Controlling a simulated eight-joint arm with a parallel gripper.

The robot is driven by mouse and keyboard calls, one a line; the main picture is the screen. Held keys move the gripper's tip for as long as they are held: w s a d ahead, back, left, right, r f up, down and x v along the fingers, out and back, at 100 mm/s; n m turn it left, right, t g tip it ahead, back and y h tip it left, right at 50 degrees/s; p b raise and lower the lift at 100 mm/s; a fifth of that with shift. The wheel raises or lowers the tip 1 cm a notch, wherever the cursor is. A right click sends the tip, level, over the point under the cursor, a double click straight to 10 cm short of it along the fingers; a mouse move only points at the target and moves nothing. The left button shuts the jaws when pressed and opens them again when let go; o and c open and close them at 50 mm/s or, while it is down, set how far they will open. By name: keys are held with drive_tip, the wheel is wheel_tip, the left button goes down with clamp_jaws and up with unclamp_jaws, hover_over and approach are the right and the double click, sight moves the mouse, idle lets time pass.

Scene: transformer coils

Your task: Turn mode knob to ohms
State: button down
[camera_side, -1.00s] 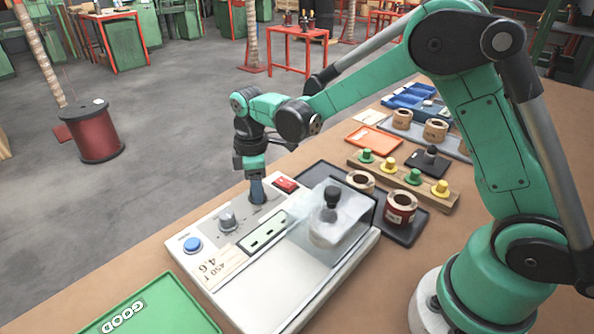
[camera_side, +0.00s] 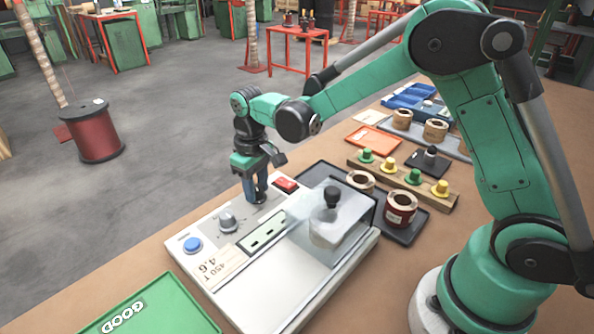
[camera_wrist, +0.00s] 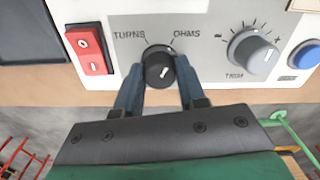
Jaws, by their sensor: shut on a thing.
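The mode knob (camera_wrist: 160,66) is a round black knob with a short white mark, on the tester's light panel (camera_wrist: 205,30). The TURNS label is to its upper left and the OHMS label to its upper right. The white mark leans slightly to the upper right. My gripper (camera_wrist: 158,74) is shut on the knob, one blue-grey finger on each side. In the side view my gripper (camera_side: 255,195) points down at the panel's far end, and its fingers hide the knob.
A red rocker switch (camera_wrist: 89,48) sits left of the knob in the wrist view. The grey TRIM knob (camera_wrist: 253,50) and a blue button (camera_wrist: 304,55) are to the right. A clear cover (camera_side: 335,215) stands over part of the tester. A green GOOD tray (camera_side: 150,308) lies in front.

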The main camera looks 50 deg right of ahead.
sight(257, 187)
drive_tip(key=shift+m, duration=0.4)
drive_tip(key=c, duration=0.5)
unclamp_jaws()
drive_tip(key=shift+r, duration=0.1)
drive_tip(key=shift+r, duration=2.75)
